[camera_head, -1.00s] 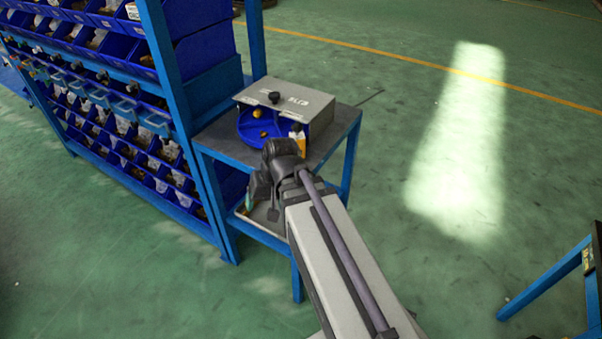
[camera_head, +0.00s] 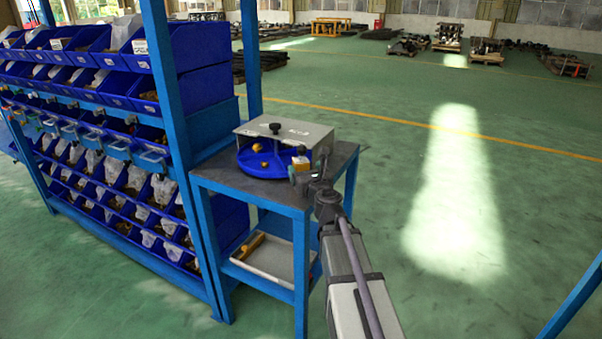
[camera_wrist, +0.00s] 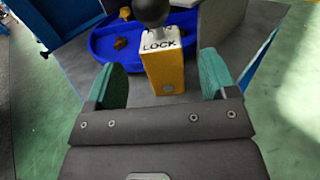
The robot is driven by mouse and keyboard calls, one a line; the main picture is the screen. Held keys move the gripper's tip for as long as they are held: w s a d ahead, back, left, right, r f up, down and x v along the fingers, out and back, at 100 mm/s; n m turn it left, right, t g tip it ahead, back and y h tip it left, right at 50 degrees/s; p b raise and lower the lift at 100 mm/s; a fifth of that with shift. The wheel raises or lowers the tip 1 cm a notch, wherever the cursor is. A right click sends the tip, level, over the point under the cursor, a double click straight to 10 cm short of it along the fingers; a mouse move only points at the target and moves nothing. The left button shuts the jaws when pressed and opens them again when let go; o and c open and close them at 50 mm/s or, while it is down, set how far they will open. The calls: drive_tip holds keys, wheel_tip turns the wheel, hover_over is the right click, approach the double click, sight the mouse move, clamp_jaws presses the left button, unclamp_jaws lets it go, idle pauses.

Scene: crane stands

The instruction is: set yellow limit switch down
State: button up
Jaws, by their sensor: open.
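The yellow limit switch (camera_head: 300,164) stands at the right side of the blue round tray (camera_head: 252,165) on the dark table. In the wrist view the switch (camera_wrist: 163,70) is a yellow block with a white top marked LOCK, and a black round knob shows above it. My gripper (camera_wrist: 161,76) is open, with one green finger on each side of the switch and a visible gap to both. In the head view my gripper (camera_head: 306,180) is at the table's right front, close to the switch. Whether the switch's base touches the table is hidden.
A grey box (camera_head: 300,133) with a black knob stands over the back of the tray. Small yellow-brown pieces (camera_head: 257,147) lie in the tray. A blue rack of bins (camera_head: 195,75) stands close on the left. Open floor lies right of the table.

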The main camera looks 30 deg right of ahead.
sight(303, 164)
drive_tip(key=w, duration=0.3)
drive_tip(key=w+d, duration=0.1)
drive_tip(key=w, duration=0.1)
drive_tip(key=shift+w, duration=0.35)
drive_tip(key=shift+s+r, duration=0.1)
drive_tip(key=c, duration=1.3)
drive_tip(key=shift+r, duration=0.15)
